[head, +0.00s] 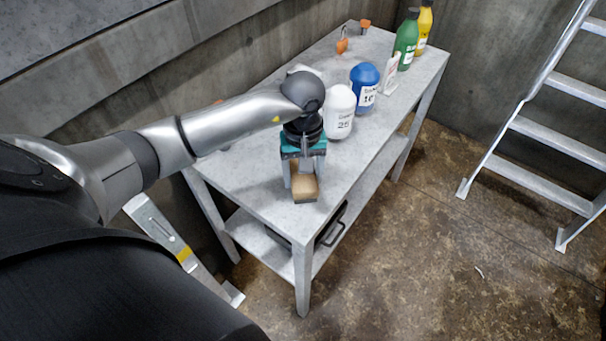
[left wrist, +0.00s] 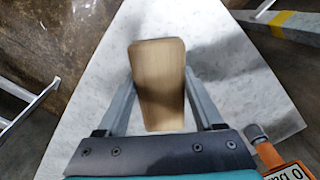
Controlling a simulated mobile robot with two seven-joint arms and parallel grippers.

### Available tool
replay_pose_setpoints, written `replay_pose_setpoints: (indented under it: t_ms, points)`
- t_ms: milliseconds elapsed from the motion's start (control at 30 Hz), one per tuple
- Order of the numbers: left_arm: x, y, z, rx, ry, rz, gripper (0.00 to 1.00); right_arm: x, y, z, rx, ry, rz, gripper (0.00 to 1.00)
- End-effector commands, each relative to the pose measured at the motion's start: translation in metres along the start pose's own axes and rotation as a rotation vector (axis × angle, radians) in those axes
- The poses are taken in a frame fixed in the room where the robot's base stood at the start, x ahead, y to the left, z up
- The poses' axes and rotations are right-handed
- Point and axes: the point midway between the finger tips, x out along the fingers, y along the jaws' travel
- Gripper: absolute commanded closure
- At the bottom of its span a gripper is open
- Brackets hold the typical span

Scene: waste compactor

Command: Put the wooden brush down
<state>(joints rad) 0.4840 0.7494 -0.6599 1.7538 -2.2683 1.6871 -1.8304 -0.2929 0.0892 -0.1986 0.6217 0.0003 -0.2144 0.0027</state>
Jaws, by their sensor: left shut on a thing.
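The wooden brush (head: 305,186) shows in the head view as a light wood block with a dark underside, at the near end of the grey table (head: 262,186). My left gripper (head: 303,180) points down and is shut on it, one finger on each side. In the left wrist view the brush's flat wooden back (left wrist: 158,80) lies between the two fingers (left wrist: 158,95), with the table top below it. I cannot tell whether the brush touches the table or is just above it. My right gripper is not in view.
A white bottle (head: 339,112) and a blue bottle (head: 364,88) stand behind my left gripper. Green (head: 405,45) and yellow (head: 424,28) bottles stand at the far end. A metal ladder (head: 535,125) is at the right. The table's near corner is clear around the brush.

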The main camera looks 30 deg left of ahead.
Motion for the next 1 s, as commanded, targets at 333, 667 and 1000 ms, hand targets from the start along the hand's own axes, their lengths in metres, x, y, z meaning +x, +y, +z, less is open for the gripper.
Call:
replay_pose_setpoints:
  t_ms: [333,667,1000]
  points:
    - [0.002,0.000,0.000,0.000,0.001,-0.001,0.30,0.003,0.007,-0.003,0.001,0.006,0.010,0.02]
    - [0.002,0.000,0.000,0.000,0.000,0.000,0.02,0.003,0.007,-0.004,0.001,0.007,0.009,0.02]
    - [-0.012,0.000,-0.002,0.000,0.004,0.002,0.02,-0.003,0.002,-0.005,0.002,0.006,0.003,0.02]
